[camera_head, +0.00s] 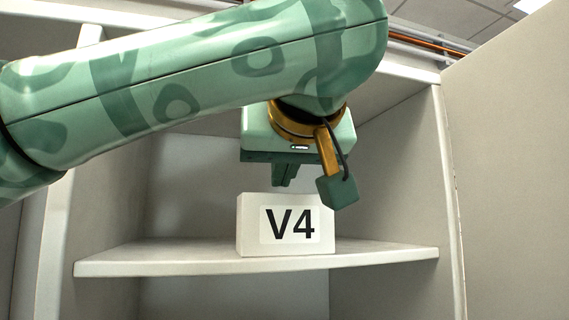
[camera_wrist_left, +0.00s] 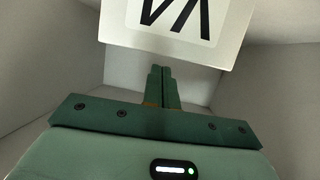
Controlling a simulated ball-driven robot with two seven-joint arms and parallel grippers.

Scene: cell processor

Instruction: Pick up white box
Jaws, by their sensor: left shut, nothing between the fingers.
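The white box (camera_head: 250,226), with a black "V4" label on its front, stands upright on a shelf in the head view. My left gripper (camera_head: 284,184) hangs just above the box's top, pointing down, with its fingers together and nothing between them. In the left wrist view the left gripper's closed fingers (camera_wrist_left: 160,72) show in the middle, and the white box (camera_wrist_left: 230,50) appears at the top edge, cut off by the frame. The fingertips overlap the box's edge in that view; I cannot tell whether they touch it. My right gripper is not in view.
The shelf board (camera_head: 130,262) has free room to the left and right of the box. Side walls stand on both sides, and a pale panel (camera_head: 515,170) stands at the far right. There is an open space below the shelf.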

